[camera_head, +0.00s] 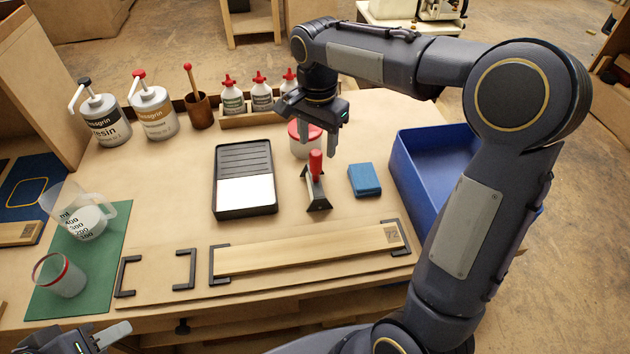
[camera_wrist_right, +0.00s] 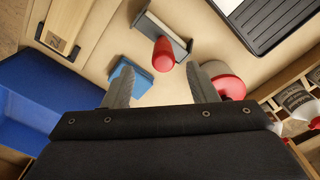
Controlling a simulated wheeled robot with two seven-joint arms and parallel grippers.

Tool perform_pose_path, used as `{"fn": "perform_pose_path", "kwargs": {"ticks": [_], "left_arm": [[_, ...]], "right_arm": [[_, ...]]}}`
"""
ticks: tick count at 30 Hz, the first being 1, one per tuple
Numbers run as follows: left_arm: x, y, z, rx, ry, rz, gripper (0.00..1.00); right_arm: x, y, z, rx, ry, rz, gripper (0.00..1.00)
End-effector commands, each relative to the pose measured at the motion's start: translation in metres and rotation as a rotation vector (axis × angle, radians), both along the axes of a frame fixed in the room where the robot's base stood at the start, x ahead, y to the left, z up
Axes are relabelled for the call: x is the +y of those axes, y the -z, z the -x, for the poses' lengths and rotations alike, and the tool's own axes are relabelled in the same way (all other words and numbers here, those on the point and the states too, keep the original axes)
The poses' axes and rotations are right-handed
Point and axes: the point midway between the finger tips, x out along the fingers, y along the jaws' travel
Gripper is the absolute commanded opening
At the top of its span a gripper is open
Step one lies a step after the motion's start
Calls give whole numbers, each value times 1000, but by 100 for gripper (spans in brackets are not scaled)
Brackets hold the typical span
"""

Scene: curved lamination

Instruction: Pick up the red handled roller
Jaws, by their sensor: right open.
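The red handled roller (camera_head: 316,182) stands on the table between the black tray and the blue block, its red handle pointing up and its dark frame below. In the right wrist view its red handle (camera_wrist_right: 163,54) shows just beyond and between the fingertips. My right gripper (camera_head: 332,148) is open and empty, above and slightly behind the roller; its two fingers also show in the right wrist view (camera_wrist_right: 161,82). My left gripper (camera_head: 100,340) is partly in view at the bottom left corner, away from the roller; its jaw opening is unclear.
A black paint tray (camera_head: 243,150) lies left of the roller, a blue block (camera_head: 364,180) to its right, and a red-lidded jar (camera_head: 298,146) behind it. A blue bin (camera_head: 410,190) stands further right. A wooden strip (camera_head: 305,250) lies in front between black brackets.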

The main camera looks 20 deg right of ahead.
Motion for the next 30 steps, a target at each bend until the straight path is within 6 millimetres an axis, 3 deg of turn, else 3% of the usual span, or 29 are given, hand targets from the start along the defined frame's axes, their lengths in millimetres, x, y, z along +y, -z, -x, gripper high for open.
{"fn": "perform_pose_path", "kwargs": {"ticks": [15,23,30], "left_arm": [[0,-7,0,0,0,0,36],[0,-6,0,0,0,0,36],[0,-7,0,0,0,0,36]], "right_arm": [[2,66,-4,2,-2,-2,52],[2,69,-4,-1,-2,-2,52],[2,69,-4,-1,-2,-3,24]]}}
